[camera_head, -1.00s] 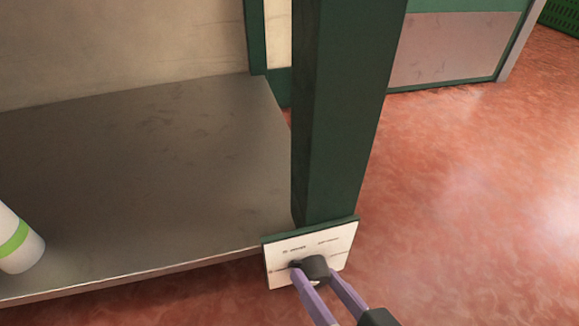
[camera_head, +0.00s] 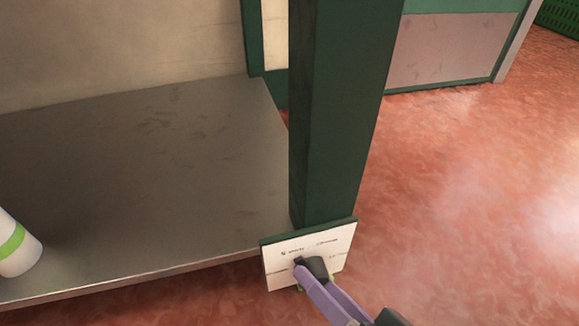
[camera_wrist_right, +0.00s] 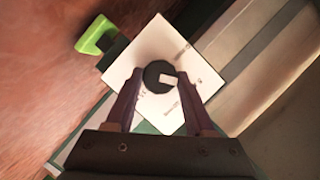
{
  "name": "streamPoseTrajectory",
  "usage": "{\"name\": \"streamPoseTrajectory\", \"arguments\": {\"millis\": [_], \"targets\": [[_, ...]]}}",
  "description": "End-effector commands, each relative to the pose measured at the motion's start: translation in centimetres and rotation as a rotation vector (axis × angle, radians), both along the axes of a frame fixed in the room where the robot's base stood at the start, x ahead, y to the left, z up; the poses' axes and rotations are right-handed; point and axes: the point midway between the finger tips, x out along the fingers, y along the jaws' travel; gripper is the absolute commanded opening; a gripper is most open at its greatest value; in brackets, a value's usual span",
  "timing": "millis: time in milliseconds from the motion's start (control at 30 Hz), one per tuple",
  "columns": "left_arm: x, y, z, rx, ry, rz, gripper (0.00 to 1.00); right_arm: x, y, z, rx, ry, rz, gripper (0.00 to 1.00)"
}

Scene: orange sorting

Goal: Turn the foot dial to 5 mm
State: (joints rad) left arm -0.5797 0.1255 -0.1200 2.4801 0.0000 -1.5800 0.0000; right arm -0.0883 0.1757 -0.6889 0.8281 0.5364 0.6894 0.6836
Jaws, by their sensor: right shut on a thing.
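The foot dial is a dark round knob (camera_head: 314,267) on a white plate (camera_head: 284,249) with small printed marks, at the foot of the dark green post (camera_head: 340,120). In the right wrist view the dial (camera_wrist_right: 156,76) shows a pale block on its face, in the middle of the white plate (camera_wrist_right: 152,42). My right gripper (camera_head: 310,274) is shut on the dial, its purple fingers on either side of it; it also shows in the wrist view (camera_wrist_right: 161,92). The marks are too small to read, so I cannot tell the setting. My left gripper is not in view.
A grey metal shelf (camera_head: 140,180) lies left of the post, with a white cylinder with a green band (camera_head: 16,245) at its left. A bright green piece (camera_wrist_right: 97,36) sits beside the plate. The red floor (camera_head: 460,210) on the right is clear.

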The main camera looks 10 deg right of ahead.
Motion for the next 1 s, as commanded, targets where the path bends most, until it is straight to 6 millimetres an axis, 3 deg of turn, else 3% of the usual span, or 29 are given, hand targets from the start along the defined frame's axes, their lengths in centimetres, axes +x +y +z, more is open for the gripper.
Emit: {"name": "streamPoseTrajectory", "arguments": {"millis": [200, 233, 467, 767, 1000], "targets": [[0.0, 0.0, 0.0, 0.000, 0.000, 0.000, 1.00, 0.0, 0.0, 0.0, 0.001, 0.000, -0.002, 0.00], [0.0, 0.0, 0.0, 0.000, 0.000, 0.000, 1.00, 0.0, 0.0, 0.0, 0.001, 0.000, -0.002, 0.56], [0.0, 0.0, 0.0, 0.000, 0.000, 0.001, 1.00, 0.0, 0.0, 0.0, 0.001, 0.000, -0.002, 0.82], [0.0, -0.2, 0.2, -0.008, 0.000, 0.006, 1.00, -0.2, -0.1, 0.1, 0.000, 0.001, -0.001, 0.84], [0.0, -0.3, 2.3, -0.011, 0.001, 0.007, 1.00, -3.7, -1.3, 1.4, -0.002, 0.005, -0.001, 0.84]]}}
